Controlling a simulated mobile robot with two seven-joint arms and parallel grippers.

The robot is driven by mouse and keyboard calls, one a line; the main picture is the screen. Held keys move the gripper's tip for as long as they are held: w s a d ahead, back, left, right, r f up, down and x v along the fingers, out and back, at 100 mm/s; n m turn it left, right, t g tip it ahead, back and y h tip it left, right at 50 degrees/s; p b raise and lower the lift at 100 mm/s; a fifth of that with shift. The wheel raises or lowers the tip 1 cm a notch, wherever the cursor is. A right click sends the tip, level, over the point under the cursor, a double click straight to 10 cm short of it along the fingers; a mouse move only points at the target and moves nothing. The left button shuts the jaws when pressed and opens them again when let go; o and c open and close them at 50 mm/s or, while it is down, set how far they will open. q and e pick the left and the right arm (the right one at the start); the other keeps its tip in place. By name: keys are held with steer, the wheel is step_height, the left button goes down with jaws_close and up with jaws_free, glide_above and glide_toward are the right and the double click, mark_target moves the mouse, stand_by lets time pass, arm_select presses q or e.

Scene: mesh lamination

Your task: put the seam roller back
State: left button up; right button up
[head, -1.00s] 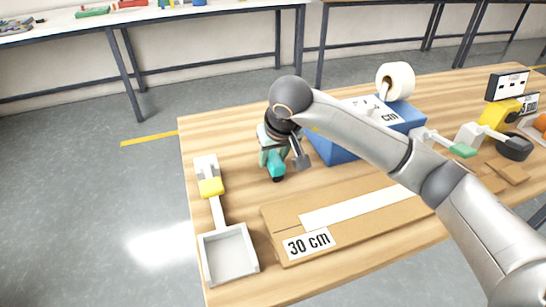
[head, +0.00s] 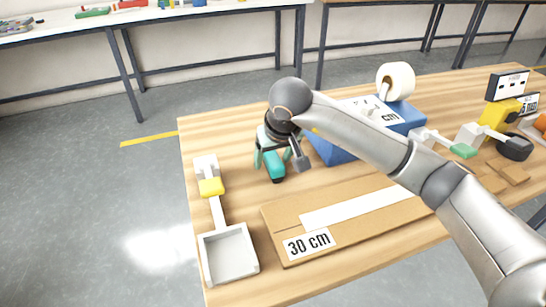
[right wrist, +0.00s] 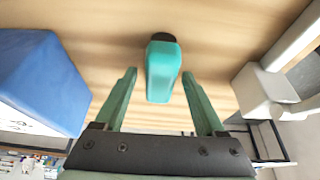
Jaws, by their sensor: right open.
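A teal block-like tool with a dark end (head: 275,168) is at the table's left part, under my right gripper (head: 272,158). I take it for the seam roller, but no roller wheel shows clearly. In the right wrist view the tool (right wrist: 161,72) lies between the two open green fingers (right wrist: 158,78), with a gap on each side. The gripper points down and is open around it, holding nothing. My left gripper is not in view.
A blue box (head: 338,153) is right of the gripper. Cardboard marked 30 cm (head: 283,220) lies in front. A tape roll (head: 395,78) and yellow-and-black tools (head: 500,115) are further right.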

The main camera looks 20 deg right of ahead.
steer(key=v, duration=1.2)
steer(key=shift+r+p, duration=0.2)
steer(key=shift+p, duration=0.25)
steer(key=shift+f, duration=0.1)
